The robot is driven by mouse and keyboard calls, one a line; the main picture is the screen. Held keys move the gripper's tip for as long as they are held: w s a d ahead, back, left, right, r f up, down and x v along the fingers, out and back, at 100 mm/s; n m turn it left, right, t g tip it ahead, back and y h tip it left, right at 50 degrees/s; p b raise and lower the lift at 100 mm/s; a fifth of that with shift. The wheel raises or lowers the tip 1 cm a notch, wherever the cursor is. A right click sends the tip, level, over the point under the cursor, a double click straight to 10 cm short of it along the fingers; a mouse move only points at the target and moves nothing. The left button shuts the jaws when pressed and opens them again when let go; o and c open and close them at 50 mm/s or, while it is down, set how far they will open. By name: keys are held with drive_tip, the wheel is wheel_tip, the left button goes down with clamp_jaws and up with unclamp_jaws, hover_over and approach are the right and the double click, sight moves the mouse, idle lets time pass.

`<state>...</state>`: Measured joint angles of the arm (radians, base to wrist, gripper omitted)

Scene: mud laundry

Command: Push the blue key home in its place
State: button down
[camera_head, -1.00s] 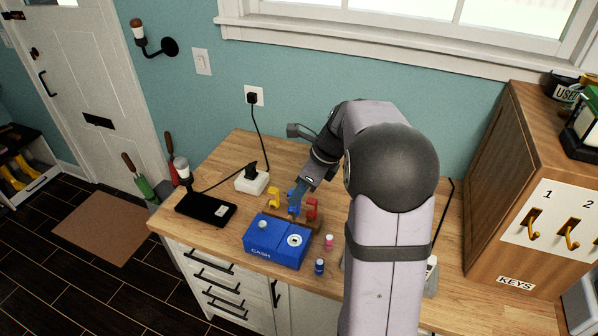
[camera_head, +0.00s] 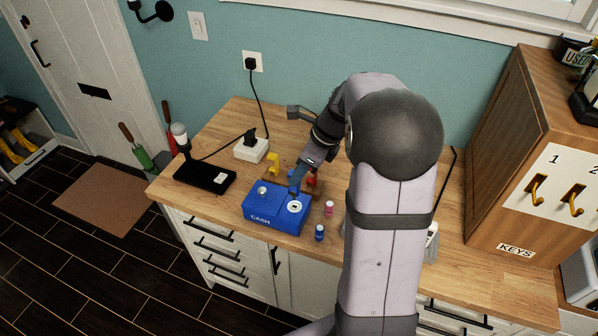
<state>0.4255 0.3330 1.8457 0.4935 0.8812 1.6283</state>
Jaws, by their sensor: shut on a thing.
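The blue key (camera_head: 294,190) is small and mostly hidden by my fingers. My gripper (camera_head: 296,183) is shut on it, at the back right of the blue cash box (camera_head: 262,214). The key's lower end shows just behind and above the white round lock plate (camera_head: 294,207) on the box top. I cannot tell whether it touches the plate or enters its slot. A yellow key (camera_head: 273,163) and a red key (camera_head: 312,182) stand at the wooden rack (camera_head: 318,191) behind the box, partly covered by my gripper.
A pink-capped bottle (camera_head: 329,209) and a blue bottle (camera_head: 319,232) stand right of the box. A white power block (camera_head: 251,150) and a black tray (camera_head: 205,178) lie to the left. A wooden key cabinet (camera_head: 515,170) stands at right. Counter between box and tray is clear.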

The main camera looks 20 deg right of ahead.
sight(300, 185)
drive_tip(key=shift+f+b, duration=1.25)
drive_tip(key=shift+f, duration=0.2)
drive_tip(key=shift+p, duration=0.7)
drive_tip(key=shift+f, duration=0.55)
idle(0.8)
drive_tip(key=shift+p, duration=0.45)
idle(1.8)
drive_tip(key=shift+f, duration=0.55)
idle(1.7)
